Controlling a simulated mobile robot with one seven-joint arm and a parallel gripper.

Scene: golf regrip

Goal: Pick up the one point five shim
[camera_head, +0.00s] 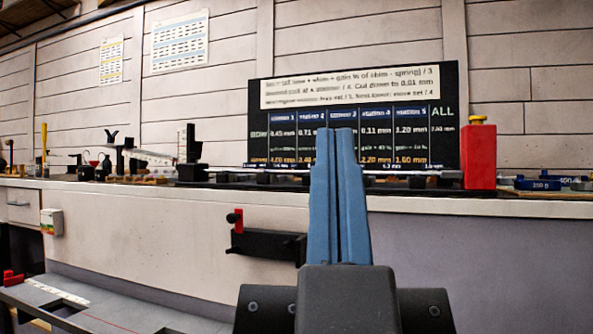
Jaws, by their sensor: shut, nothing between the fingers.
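My gripper (336,131) is in the middle of the head view, its two long blue fingers pointing up and closed together with nothing between them. It stands in front of the bench and covers part of the dark board behind. I cannot make out the one point five shim; small items on the bench top are seen edge-on and are too small to tell apart.
A long bench (130,215) runs across the view. A dark board (280,125) with station values stands on it, beside a red block (480,155). A black holder (262,245) is on the bench front. A grey low surface (110,318) lies lower left.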

